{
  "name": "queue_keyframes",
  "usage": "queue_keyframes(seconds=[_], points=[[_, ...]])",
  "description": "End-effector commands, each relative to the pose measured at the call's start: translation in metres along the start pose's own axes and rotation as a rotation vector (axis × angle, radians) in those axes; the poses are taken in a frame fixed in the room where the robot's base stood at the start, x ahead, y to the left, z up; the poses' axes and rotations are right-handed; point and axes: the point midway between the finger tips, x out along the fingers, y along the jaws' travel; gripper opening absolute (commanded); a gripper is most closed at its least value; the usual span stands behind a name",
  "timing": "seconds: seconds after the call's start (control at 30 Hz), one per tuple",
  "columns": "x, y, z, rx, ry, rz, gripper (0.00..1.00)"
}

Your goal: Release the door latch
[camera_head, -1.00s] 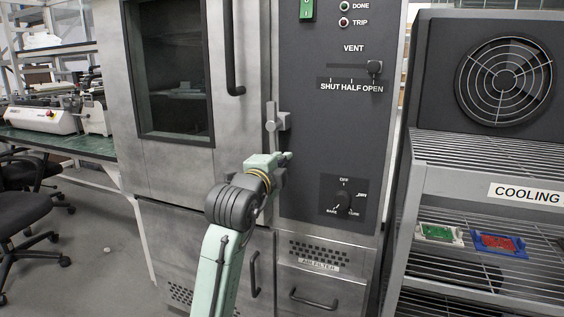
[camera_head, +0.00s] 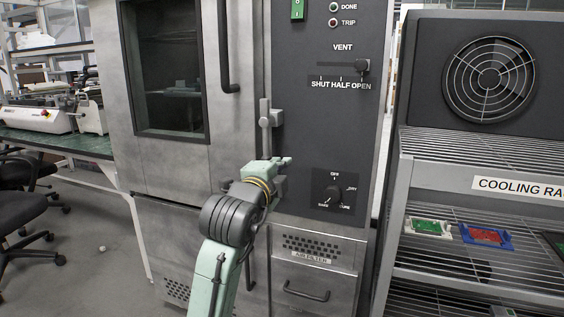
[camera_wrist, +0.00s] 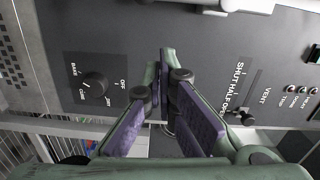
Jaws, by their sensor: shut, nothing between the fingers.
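The door latch (camera_head: 265,122) is a light grey upright bar with a block beside it, on the edge between the oven door (camera_head: 233,120) and the dark control panel (camera_head: 320,120). My gripper (camera_head: 288,160) is just below and right of the latch, in front of the panel. Its lower end is partly hidden by my wrist, and I cannot tell whether they touch. In the wrist view my gripper (camera_wrist: 162,75) is shut and empty, its fingers close together at the tips. A pale part at the top edge there may be the latch.
A mode dial (camera_head: 334,193) sits right of my gripper, and a vent lever (camera_head: 361,66) is higher up. The door has a long dark handle (camera_head: 230,85). A cooling rack (camera_head: 440,170) with a fan stands at the right. A chair (camera_head: 20,200) is at the left.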

Motion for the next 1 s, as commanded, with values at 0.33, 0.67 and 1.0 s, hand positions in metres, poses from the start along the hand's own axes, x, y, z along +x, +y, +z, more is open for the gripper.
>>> queue_keyframes(seconds=[0.33, 0.67, 1.0], points=[[-0.046, 0.0, 0.0, 0.0, 0.001, -0.001, 0.0], [-0.049, 0.0, -0.001, 0.0, 0.002, 0.0, 0.0], [-0.102, -0.083, 0.061, -0.229, -0.125, -0.334, 0.0]])
